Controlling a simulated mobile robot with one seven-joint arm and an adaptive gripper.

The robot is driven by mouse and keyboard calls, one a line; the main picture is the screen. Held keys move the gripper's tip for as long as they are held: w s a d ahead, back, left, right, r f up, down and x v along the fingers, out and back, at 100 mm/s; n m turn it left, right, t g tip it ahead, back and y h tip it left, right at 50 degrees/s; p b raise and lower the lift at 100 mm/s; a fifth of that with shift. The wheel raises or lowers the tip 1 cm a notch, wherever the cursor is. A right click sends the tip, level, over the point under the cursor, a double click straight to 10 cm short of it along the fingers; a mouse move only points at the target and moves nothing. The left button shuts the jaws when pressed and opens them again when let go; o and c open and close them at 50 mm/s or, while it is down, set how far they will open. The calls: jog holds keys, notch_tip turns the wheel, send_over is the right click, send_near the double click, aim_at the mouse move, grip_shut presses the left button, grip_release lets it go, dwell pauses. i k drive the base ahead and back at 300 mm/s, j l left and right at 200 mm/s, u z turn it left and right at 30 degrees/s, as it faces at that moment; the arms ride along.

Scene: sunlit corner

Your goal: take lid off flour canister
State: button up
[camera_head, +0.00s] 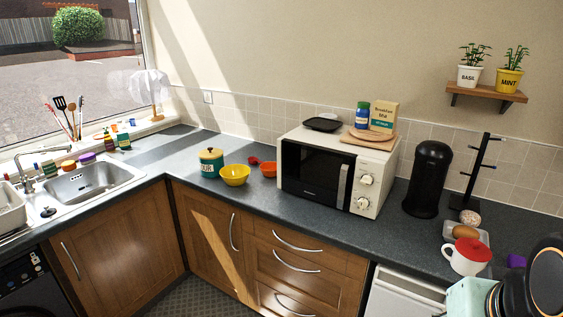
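The flour canister (209,170) is a teal pot with dark lettering on a pale label, partly hidden by a yellow bowl. It stands upright on the dark worktop near the corner, left of the microwave. Its yellow lid (211,155) with a small dark knob sits on top of it. My gripper is not in view; a dark rounded part at the lower right edge looks like my arm, far from the canister.
The yellow bowl (235,176) stands right in front of the canister, with an orange bowl (268,170) beside it. The microwave (327,178) stands to the right, the sink (92,181) to the left. The worktop left of the canister (172,158) is clear.

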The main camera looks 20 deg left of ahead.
aim_at(210, 152)
jog(key=u, duration=1.3)
jog(key=i+j+z, duration=0.3)
jog(key=i+j, duration=0.75)
jog(key=i, duration=0.65)
jog(key=i+j+z, duration=0.35)
jog(key=i+j, duration=1.1)
jog(key=i, duration=0.1)
